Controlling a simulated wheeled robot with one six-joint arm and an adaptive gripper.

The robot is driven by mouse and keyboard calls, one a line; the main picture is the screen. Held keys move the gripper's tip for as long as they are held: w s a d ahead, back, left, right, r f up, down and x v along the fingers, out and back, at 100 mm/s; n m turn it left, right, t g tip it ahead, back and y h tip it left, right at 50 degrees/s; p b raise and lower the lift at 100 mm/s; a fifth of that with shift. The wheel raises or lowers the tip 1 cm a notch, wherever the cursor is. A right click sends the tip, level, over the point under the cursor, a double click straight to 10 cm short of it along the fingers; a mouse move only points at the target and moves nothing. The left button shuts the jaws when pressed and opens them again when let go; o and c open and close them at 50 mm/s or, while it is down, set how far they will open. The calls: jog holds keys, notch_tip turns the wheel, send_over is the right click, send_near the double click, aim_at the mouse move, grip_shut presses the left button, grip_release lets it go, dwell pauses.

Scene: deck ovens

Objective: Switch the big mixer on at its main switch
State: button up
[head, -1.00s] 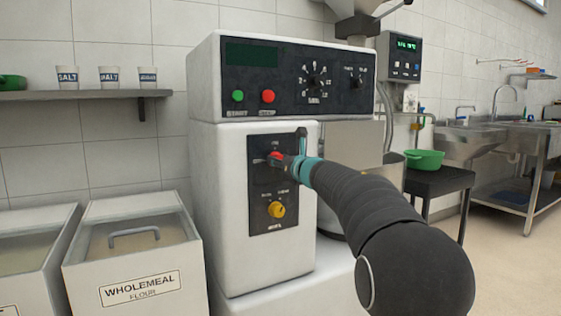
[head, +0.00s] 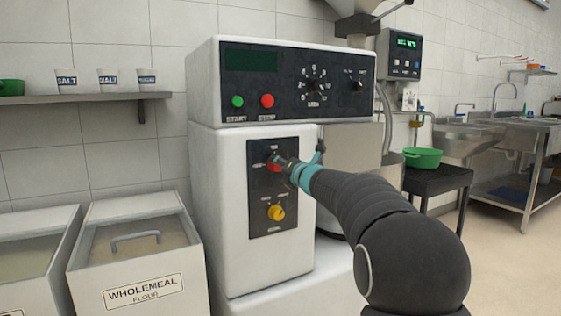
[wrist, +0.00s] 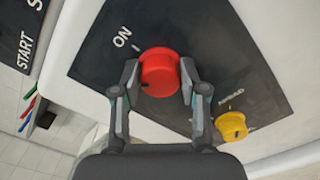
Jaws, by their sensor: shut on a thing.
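The big mixer (head: 240,190) is a white cabinet with a dark upper control panel. Its main switch is a red rotary knob (wrist: 160,70) on the lower dark plate (head: 258,228), beside the word ON in the wrist view. My gripper (wrist: 160,78) has a finger on each side of the red knob and is shut on it. In the head view my gripper (head: 283,163) partly hides the red knob (head: 273,165). I cannot tell clearly which way the knob points. A yellow knob (wrist: 232,126) sits on the same plate, below the red one in the head view (head: 276,212).
Green and red buttons (head: 267,101) and several dials sit on the upper panel (head: 290,80). A wholemeal flour bin (head: 145,291) stands left of the mixer. A dark stand (head: 440,178) with a green bowl (head: 423,158) is on the right. Open floor lies at lower right.

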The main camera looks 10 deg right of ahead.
jog(key=m+p, duration=0.4)
jog(key=m, duration=0.4)
jog(key=shift+d+f+m, duration=0.1)
jog(key=shift+m, duration=0.2)
jog(key=shift+p, duration=0.3)
jog(key=o, duration=1.1)
jog(key=shift+s, duration=0.1)
jog(key=v, duration=1.1)
jog(key=shift+s+d, duration=0.15)
jog(key=shift+s, duration=0.2)
